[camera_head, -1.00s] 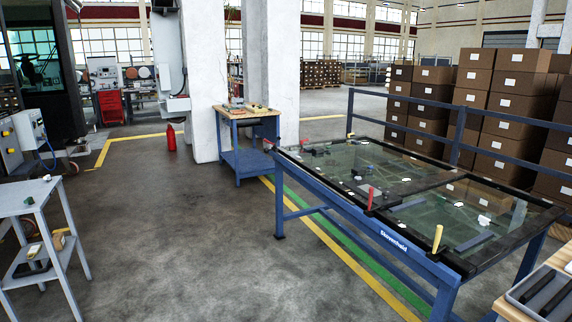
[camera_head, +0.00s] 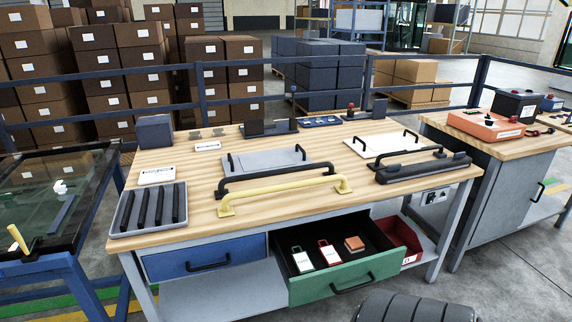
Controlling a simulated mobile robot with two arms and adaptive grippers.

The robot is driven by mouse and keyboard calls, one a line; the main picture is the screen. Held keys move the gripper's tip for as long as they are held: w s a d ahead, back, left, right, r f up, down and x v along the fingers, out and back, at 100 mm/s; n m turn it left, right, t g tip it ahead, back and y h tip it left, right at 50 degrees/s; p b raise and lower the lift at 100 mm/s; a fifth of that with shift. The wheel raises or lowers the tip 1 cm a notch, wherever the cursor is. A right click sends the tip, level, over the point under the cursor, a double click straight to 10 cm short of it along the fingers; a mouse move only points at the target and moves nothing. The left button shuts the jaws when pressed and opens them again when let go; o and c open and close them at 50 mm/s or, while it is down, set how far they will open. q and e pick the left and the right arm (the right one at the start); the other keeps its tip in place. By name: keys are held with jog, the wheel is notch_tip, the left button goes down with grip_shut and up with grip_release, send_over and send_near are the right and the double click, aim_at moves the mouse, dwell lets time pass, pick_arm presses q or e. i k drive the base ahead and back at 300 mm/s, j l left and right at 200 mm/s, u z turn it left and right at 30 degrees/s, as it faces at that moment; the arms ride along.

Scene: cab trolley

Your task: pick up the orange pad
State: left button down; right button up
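The orange pad (camera_head: 354,243) is a small block lying in the open green-fronted drawer (camera_head: 345,277) of the wooden workbench, toward the drawer's right side. A red-edged card (camera_head: 329,252) and a green-edged card (camera_head: 302,258) lie to its left on the dark drawer bottom. Neither of my grippers shows in the view.
A red bin (camera_head: 399,238) sits right of the drawer under the bench top. A yellow handle (camera_head: 283,194) lies along the bench top's (camera_head: 205,168) front edge. A blue drawer (camera_head: 206,257) is shut. A dark ribbed object (camera_head: 415,308) stands at the bottom edge.

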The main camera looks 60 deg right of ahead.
aim_at(355, 244)
jog(key=z, duration=2.35)
jog(key=i+l+u, duration=0.1)
jog(key=i+l, duration=0.2)
jog(key=i+l+u, duration=0.15)
jog(key=i+l, duration=0.15)
jog(key=l, duration=0.25)
jog(key=i+l+u, duration=0.1)
jog(key=i+l, duration=0.15)
jog(key=l, duration=0.2)
